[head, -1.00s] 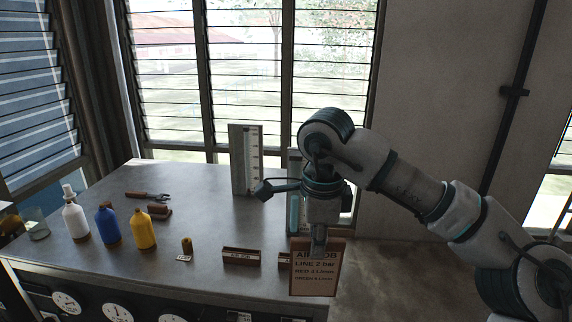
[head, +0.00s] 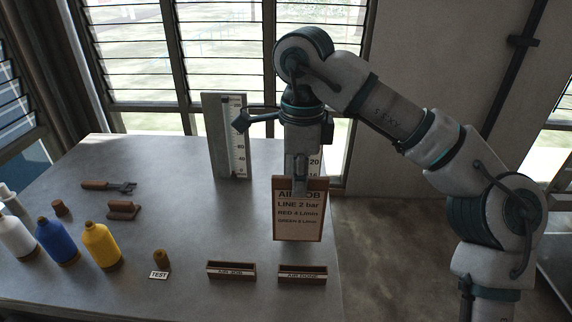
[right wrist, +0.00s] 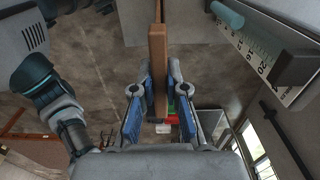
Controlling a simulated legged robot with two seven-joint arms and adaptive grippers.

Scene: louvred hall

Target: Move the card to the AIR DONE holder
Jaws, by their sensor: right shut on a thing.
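The card (head: 299,222) is a brown-framed board reading AIR JOB, LINE 2 bar and further lines. My right gripper (head: 300,188) is shut on its top edge and holds it upright. In the right wrist view the card (right wrist: 158,70) is edge-on between the blue-padded fingers (right wrist: 147,108). The AIR DONE holder (head: 302,275) is a small brown slotted block near the table's front right. In the head view the card hangs above and slightly behind it, apart from it. The AIR JOB holder (head: 231,270) stands to its left, with no card in it. My left gripper is not in view.
An upright scale (head: 226,135) stands at the back of the table (head: 180,200), with another partly behind my right gripper. Yellow (head: 101,246), blue (head: 56,241) and white bottles stand at left. A TEST label (head: 159,275) lies near a brown knob (head: 162,259).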

